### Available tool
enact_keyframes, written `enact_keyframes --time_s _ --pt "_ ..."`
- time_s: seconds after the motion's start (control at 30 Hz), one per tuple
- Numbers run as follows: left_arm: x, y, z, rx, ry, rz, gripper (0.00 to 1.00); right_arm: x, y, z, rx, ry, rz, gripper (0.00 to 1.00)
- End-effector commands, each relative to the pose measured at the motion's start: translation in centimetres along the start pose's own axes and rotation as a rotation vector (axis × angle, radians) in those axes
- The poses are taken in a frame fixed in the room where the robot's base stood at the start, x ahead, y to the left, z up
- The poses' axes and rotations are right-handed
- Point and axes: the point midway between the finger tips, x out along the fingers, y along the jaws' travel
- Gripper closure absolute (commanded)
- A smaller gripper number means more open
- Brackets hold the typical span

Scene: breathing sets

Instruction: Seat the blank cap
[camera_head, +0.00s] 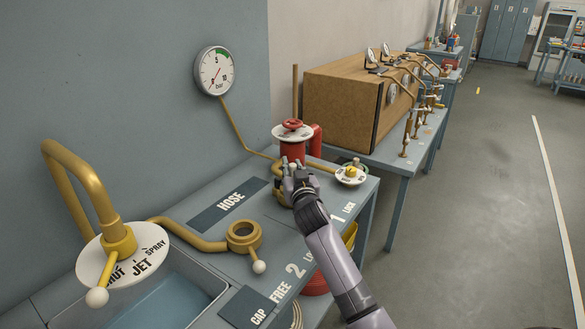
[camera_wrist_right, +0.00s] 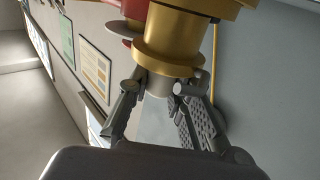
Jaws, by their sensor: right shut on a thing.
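My right gripper (camera_head: 292,178) reaches in from the lower right to the brass fitting below a red valve body (camera_head: 292,150). In the right wrist view its fingers (camera_wrist_right: 158,98) are closed on the grey stub of a round brass piece, which looks like the blank cap (camera_wrist_right: 170,52). The cap is just below a wider brass part (camera_wrist_right: 205,6). Whether they touch or are fully joined I cannot tell. In the head view the gripper hides most of the cap. My left gripper is out of view.
A brass ring with a white-knobbed lever (camera_head: 243,236) sits on the bench near the CAP (camera_head: 251,308) and HOSE (camera_head: 228,205) labels. A yellow-knobbed dial (camera_head: 351,174) is right of the gripper. A sink (camera_head: 165,300) and curved spout (camera_head: 82,185) are at left.

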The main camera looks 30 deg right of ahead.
Motion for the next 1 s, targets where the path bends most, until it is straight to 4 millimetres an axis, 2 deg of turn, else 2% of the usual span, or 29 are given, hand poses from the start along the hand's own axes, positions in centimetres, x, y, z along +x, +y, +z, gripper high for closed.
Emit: enact_keyframes --time_s 0.17,0.5,1.0 --pt "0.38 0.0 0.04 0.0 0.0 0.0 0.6 0.0 0.0 0.48 0.001 0.0 0.0 1.0" --pt "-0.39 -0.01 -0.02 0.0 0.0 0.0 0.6 0.0 0.0 -0.07 0.002 -0.002 0.0 1.0" --pt "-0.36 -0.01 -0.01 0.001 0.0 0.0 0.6 0.0 -0.06 -0.17 0.001 0.001 0.0 1.0"
